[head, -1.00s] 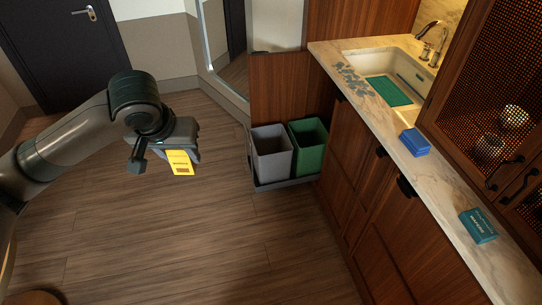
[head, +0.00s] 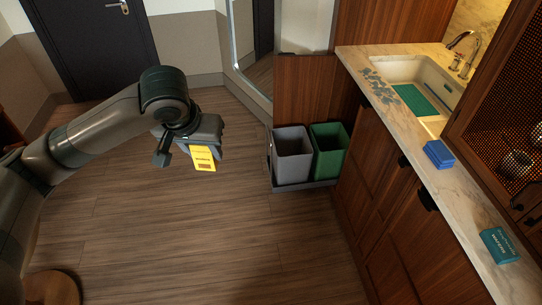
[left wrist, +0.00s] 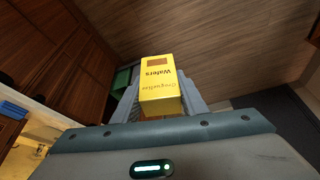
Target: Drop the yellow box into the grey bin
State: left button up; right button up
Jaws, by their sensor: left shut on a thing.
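The yellow box (head: 203,159), printed "Wafers", is held in my left gripper (head: 205,148) in the air above the wooden floor. In the left wrist view the yellow box (left wrist: 160,88) sits between the two fingers of my left gripper (left wrist: 162,100), which is shut on it. The grey bin (head: 292,155) stands upright to the right of the box, apart from it, in a pull-out drawer under the counter. Its top is open. My right gripper is not in view.
A green bin (head: 329,152) stands right of the grey bin in the same pull-out tray (head: 305,185). The marble counter (head: 440,180) holds a blue box (head: 438,154), a teal box (head: 499,246) and the sink (head: 425,85). A round wooden top (head: 50,289) is at lower left. The floor between is clear.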

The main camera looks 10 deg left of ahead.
pick_arm(q)
jog(key=s+f+b, duration=0.2)
jog(key=f, duration=0.7)
jog(key=s+f+b, duration=0.1)
jog(key=f+b, duration=0.2)
jog(key=f, duration=0.7)
jog(key=shift+s, duration=0.35)
